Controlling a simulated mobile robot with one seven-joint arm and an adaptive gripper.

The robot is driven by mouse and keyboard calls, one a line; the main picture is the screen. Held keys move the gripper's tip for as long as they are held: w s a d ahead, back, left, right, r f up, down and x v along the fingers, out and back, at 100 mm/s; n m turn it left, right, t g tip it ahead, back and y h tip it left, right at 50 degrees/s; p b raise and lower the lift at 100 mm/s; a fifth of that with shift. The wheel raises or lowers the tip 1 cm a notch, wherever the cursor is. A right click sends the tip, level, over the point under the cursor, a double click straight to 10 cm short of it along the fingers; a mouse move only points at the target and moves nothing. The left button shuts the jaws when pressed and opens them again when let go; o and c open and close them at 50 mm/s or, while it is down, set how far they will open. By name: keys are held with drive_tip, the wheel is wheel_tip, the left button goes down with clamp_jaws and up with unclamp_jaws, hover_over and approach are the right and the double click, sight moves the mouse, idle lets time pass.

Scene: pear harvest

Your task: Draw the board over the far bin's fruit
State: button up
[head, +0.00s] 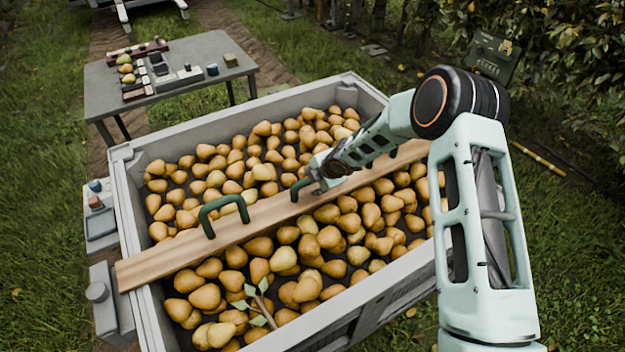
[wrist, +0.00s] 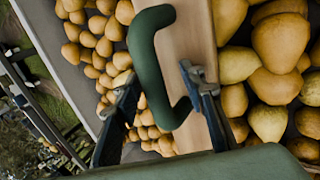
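A wooden board (head: 165,258) lies across the pear bin (head: 130,200), reaching from its left rim toward the right side. It has two green handles. The left handle (head: 222,212) stands free. My gripper (head: 314,182) is at the other handle (head: 298,189), near the board's middle. In the wrist view this handle (wrist: 148,60) runs between my two spread fingers, with the board (wrist: 190,38) beneath. The fingers look open around it; whether either touches it I cannot tell. Pears (head: 290,140) show on both sides of the board. Part of the board's right end is hidden by my arm.
A leafy twig (head: 262,305) lies on the near pears. A grey table (head: 205,50) with several small items stands behind at the left. Small trays (head: 98,222) hang at the bin's left side. A dark sign (head: 494,57) and bushes stand at the back right. Grass surrounds the bin.

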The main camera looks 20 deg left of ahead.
drive_tip(key=shift+s+d+r, duration=0.1)
drive_tip(key=shift+d+r, duration=0.05)
drive_tip(key=shift+r, duration=0.3)
drive_tip(key=v, duration=1.1)
drive_tip(key=shift+r, duration=0.15)
